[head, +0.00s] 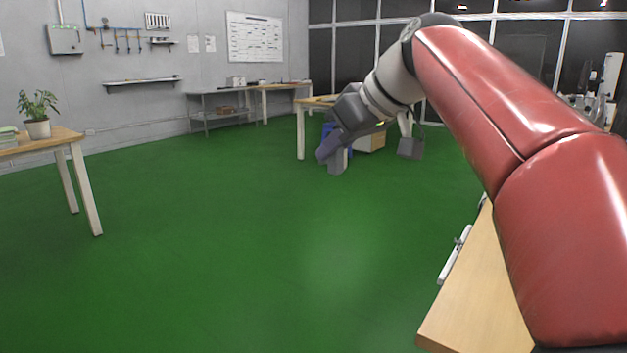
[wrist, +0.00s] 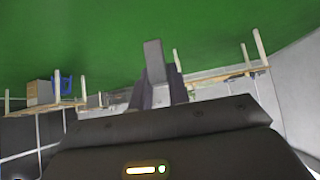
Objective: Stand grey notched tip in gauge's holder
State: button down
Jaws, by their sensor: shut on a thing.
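My gripper (head: 330,152) is held out over the green floor near the middle of the head view, pointing down and to the left. In the wrist view my gripper (wrist: 157,88) is shut on a plain-looking grey piece (wrist: 154,60), which sticks out past the dark fingers. I take it for the grey notched tip; its notch cannot be made out. The piece also shows small at the fingers in the head view (head: 339,163). I cannot make out the gauge or its holder in either view.
A wooden table (head: 470,300) with a white-handled fitting (head: 455,254) at its edge is at the lower right, partly behind my arm. Another table (head: 70,136) with a potted plant (head: 38,112) stands at left. The green floor (head: 230,250) between is clear.

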jog(key=w+d+f+m+t+h, duration=0.15)
jog(key=w+f, duration=0.35)
jog(key=f, duration=0.5)
jog(key=w+d+f+m+h, duration=0.1)
jog(key=w+d+f+m, duration=0.3)
jog(key=f, duration=0.5)
jog(key=w+d+f+m+t+h, duration=0.1)
jog(key=w+f+h, duration=0.1)
jog(key=w+f, duration=0.6)
jog(key=s+d+f+m+h, duration=0.1)
jog(key=s+d+f, duration=0.1)
jog(key=f, duration=0.5)
jog(key=s+d+f+m+h, duration=0.1)
jog(key=d+f+m, duration=0.1)
jog(key=f, duration=0.5)
jog(key=shift+s+d+f, duration=0.3)
jog(key=shift+s+d, duration=0.05)
jog(key=shift+d, duration=0.35)
